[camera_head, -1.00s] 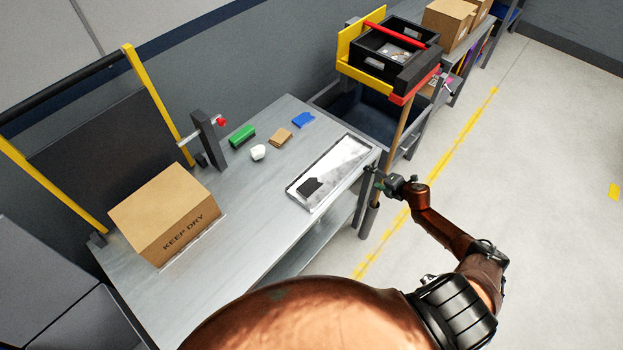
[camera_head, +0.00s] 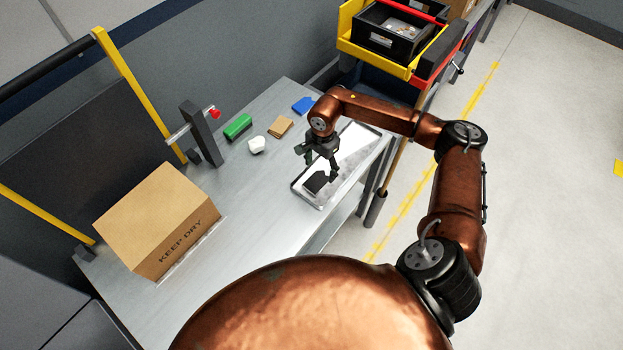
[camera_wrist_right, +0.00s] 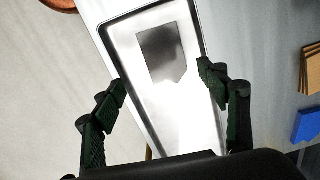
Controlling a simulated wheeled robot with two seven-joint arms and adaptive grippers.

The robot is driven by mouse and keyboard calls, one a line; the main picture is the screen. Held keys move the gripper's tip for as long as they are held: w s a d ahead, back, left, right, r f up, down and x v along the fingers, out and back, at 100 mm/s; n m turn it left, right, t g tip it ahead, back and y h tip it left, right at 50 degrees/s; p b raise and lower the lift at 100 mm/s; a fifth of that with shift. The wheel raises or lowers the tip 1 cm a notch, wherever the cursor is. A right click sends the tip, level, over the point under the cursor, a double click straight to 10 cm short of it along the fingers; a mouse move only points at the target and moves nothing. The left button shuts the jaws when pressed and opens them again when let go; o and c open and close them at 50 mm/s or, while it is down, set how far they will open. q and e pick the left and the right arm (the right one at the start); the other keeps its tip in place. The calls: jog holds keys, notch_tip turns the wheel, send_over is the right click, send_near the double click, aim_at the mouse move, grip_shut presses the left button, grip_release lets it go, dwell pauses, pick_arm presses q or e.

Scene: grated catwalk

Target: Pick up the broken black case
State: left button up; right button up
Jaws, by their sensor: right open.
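The broken black case (camera_head: 316,183) is a small dark flat piece with a jagged edge. It lies in the near end of a shiny metal tray (camera_head: 358,139) on the workbench. It also shows in the right wrist view (camera_wrist_right: 165,52), with its notched edge toward my gripper. My right gripper (camera_head: 321,166) points down above the tray, over the case. In the right wrist view its two fingers (camera_wrist_right: 161,82) are spread wide with nothing between them touching; the case lies beyond the fingertips. My left gripper is not in view.
The grey workbench (camera_head: 262,190) also holds a cardboard box (camera_head: 157,218), a green block (camera_head: 238,127), a white lump (camera_head: 256,145), a tan cardboard piece (camera_head: 281,127) and a blue piece (camera_head: 303,105). A clamp post (camera_head: 203,135) stands behind. A yellow-framed cart with black bin (camera_head: 395,35) is beyond.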

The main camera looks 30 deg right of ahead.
aim_at(317, 181)
jog(key=shift+d+f, duration=0.1)
jog(key=shift+f, duration=0.2)
jog(key=shift+w+a+f, duration=0.15)
jog(key=shift+f, duration=0.4)
jog(key=shift+w+a+f, duration=0.1)
jog(key=shift+f, duration=0.45)
jog(key=f, duration=0.2)
jog(key=f+p, duration=0.1)
jog(key=f, duration=0.1)
jog(key=shift+w+a+f, duration=0.15)
jog(key=shift+a+f, duration=0.05)
jog(key=shift+f, duration=0.15)
jog(key=c, duration=1.1)
